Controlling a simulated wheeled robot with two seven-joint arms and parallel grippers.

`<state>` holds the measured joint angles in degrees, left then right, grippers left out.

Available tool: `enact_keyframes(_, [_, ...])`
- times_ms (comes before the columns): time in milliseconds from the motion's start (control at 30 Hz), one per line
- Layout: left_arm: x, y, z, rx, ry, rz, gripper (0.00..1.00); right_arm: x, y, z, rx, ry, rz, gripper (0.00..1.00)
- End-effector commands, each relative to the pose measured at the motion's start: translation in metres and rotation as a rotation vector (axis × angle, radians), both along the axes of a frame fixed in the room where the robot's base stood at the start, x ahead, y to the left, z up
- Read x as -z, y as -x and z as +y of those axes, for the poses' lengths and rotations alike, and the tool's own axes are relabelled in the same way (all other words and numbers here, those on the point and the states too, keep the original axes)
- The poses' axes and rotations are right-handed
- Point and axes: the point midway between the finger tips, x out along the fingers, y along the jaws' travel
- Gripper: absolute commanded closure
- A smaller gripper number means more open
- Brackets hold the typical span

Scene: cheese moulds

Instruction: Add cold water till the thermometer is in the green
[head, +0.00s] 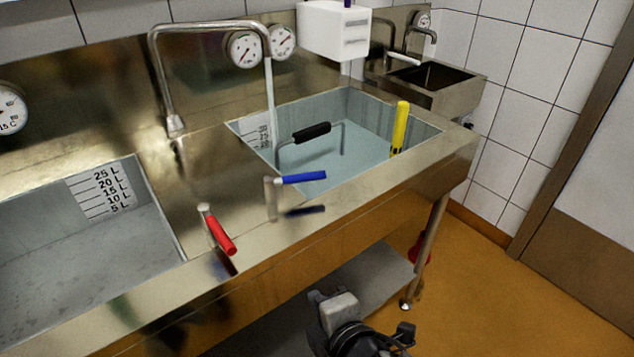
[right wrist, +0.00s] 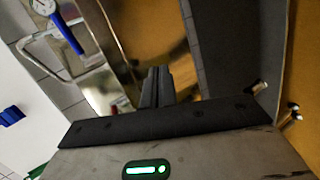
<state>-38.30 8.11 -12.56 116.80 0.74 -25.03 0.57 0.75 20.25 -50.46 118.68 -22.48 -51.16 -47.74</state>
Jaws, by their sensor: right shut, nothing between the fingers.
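The right basin (head: 436,132) holds pale blue water (head: 365,135), and a stream (head: 270,95) falls into it from the bent tap spout (head: 205,27). A yellow stick (head: 401,115) with dark marks low down, likely the thermometer, stands in the water at the right; no green shows on it. The blue lever (head: 302,177) on the front ledge points right. The red lever (head: 220,235) points toward the front. My right gripper (right wrist: 157,82) is shut and empty in the right wrist view, apart from the blue lever (right wrist: 68,35). My left gripper is out of view.
A black-handled metal frame (head: 311,132) stands in the right basin. The left basin (head: 90,270) has a litre scale. Two round dials (head: 245,49) hang behind the tap. A small sink (head: 425,85) is at the back right. Orange floor (head: 500,290) is clear at the right.

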Motion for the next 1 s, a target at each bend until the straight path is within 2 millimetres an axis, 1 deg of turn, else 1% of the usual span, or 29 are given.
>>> enact_keyframes(33, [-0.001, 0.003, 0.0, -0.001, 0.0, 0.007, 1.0, -0.021, -0.011, 0.004, -0.092, 0.205, -0.136, 1.0])
enact_keyframes(100, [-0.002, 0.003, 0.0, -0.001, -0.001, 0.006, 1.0, -0.039, -0.019, 0.003, -0.187, 0.492, -0.303, 1.0])
enact_keyframes(200, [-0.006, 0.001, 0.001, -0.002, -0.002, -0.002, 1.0, -0.062, -0.029, -0.004, -0.264, 0.847, -0.497, 1.0])
enact_keyframes(300, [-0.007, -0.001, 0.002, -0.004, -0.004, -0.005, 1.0, -0.079, -0.037, -0.013, -0.295, 1.111, -0.629, 1.0])
enact_keyframes(400, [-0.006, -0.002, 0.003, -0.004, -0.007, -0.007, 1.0, -0.088, -0.04, -0.018, -0.31, 1.276, -0.705, 1.0])
enact_keyframes(500, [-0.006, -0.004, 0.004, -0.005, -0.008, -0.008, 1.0, -0.091, -0.044, -0.02, -0.319, 1.352, -0.741, 1.0])
enact_keyframes(567, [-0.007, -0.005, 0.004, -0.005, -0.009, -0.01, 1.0, -0.091, -0.049, -0.019, -0.32, 1.366, -0.747, 1.0])
enact_keyframes(667, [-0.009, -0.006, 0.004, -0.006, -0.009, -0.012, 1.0, -0.09, -0.062, -0.016, -0.319, 1.366, -0.747, 1.0])
enact_keyframes(1000, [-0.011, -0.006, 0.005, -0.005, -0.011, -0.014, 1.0, -0.082, -0.132, 0.0, -0.32, 1.361, -0.746, 1.0])
